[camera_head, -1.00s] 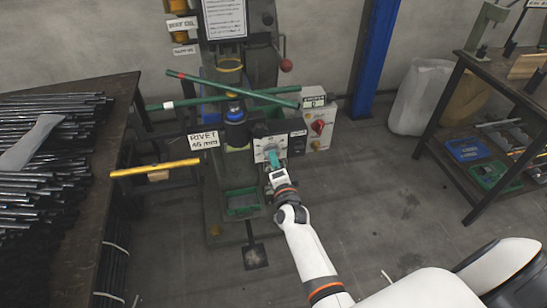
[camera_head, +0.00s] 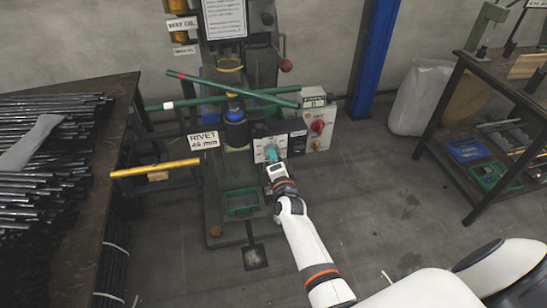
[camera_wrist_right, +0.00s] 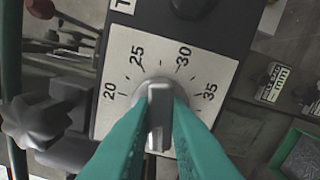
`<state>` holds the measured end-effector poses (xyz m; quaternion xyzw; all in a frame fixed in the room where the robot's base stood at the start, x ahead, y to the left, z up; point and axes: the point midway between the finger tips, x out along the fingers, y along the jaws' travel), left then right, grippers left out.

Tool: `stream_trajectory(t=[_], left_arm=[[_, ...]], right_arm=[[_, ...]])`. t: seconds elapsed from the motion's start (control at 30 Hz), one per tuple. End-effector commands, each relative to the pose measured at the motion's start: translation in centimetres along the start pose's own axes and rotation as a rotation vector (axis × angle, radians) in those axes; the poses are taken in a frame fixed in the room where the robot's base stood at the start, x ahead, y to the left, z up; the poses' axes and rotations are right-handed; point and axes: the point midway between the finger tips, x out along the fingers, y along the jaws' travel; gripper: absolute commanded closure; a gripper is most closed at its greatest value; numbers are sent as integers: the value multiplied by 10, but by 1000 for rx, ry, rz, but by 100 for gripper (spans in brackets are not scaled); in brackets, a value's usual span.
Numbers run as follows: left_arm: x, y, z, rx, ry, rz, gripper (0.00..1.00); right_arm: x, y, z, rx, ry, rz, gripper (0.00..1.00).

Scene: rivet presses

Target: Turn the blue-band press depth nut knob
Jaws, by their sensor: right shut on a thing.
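The blue-band press (camera_head: 236,114) stands at the centre with a blue ring on its green column. Its white dial plate (camera_head: 262,147) is at the column's lower right; in the right wrist view the plate (camera_wrist_right: 118,70) reads 20, 25, 30 and 35. The grey nut knob (camera_wrist_right: 158,112) sits on the dial, its raised bar pointing between 25 and 30. My right gripper (camera_head: 271,153) reaches the dial from the front. In the wrist view its teal fingers (camera_wrist_right: 160,118) are shut on the knob, one on each side. My left gripper is not in view.
A grey control box (camera_head: 319,128) with a red switch is right of the dial. A dark lobed handle (camera_wrist_right: 42,120) is left of the plate. A yellow bar (camera_head: 155,168) and green bars (camera_head: 215,85) stick out leftward. Rod-laden table (camera_head: 118,100) left, workbench (camera_head: 490,70) right.

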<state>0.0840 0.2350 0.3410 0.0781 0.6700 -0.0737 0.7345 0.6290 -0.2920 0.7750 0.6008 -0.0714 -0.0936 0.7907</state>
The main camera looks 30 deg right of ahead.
Motion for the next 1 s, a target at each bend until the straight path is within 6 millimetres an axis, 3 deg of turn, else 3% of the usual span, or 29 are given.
stream_trajectory(t=[1.0], left_arm=[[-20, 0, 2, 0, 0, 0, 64]], right_arm=[[-1, -2, -1, -504, 3, -4, 100]])
